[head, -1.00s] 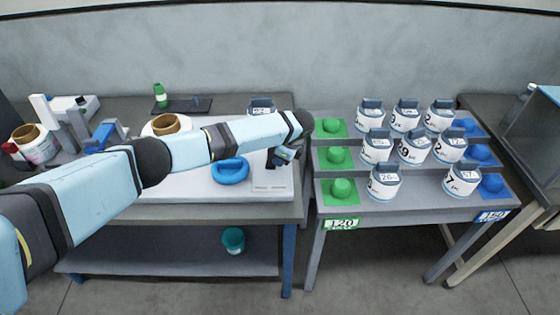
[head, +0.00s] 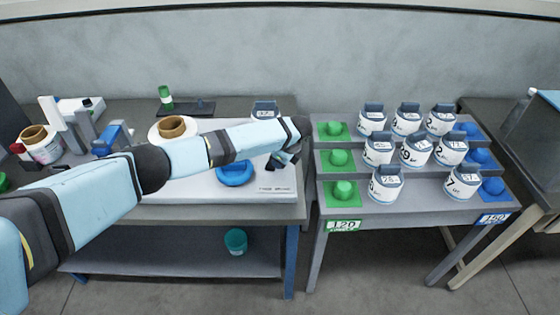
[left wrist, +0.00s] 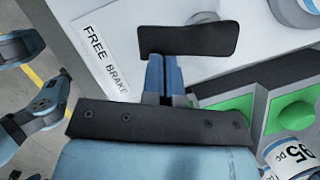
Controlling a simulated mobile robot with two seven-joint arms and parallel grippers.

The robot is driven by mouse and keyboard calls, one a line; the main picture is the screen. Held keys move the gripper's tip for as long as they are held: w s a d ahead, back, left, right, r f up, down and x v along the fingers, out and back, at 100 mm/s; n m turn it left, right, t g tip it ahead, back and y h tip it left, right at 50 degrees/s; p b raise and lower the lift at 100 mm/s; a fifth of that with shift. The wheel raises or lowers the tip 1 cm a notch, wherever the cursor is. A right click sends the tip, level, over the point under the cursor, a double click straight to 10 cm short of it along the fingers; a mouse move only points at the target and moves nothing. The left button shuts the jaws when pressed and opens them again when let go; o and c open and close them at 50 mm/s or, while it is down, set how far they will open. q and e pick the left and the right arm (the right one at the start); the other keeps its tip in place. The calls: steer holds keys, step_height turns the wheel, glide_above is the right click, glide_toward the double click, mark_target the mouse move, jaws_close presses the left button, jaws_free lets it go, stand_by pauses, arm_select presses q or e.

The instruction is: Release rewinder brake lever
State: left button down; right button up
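My left gripper (head: 284,163) is at the right end of the white rewinder board, behind the printed label (head: 274,190). In the left wrist view its two blue fingers (left wrist: 163,72) lie side by side, shut, with nothing visible between them. Their tips are right at the near edge of a flat black bar (left wrist: 190,38), apparently the brake lever's handle. I cannot tell whether they touch it. The label beside it reads "FREE BRAKE" (left wrist: 105,58). In the head view the lever is mostly hidden by my arm and gripper. My right gripper is not in view.
A blue ring-shaped part (head: 235,173) lies on the board left of the gripper. A reel with a brown core (head: 172,128) stands behind it. The stepped rack (head: 400,204) to the right carries several white labelled reels and green and blue pegs.

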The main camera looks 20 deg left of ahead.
arm_select(q)
steer(key=shift+a+m, duration=0.15)
steer(key=shift+m, duration=0.15)
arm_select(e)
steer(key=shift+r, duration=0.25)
arm_select(q)
steer(key=shift+s+a+f+p, duration=0.1)
steer(key=shift+s+a+p, duration=0.25)
steer(key=shift+p, duration=0.5)
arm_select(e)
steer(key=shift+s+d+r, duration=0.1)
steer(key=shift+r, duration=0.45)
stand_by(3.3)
arm_select(q)
steer(key=shift+w, duration=0.1)
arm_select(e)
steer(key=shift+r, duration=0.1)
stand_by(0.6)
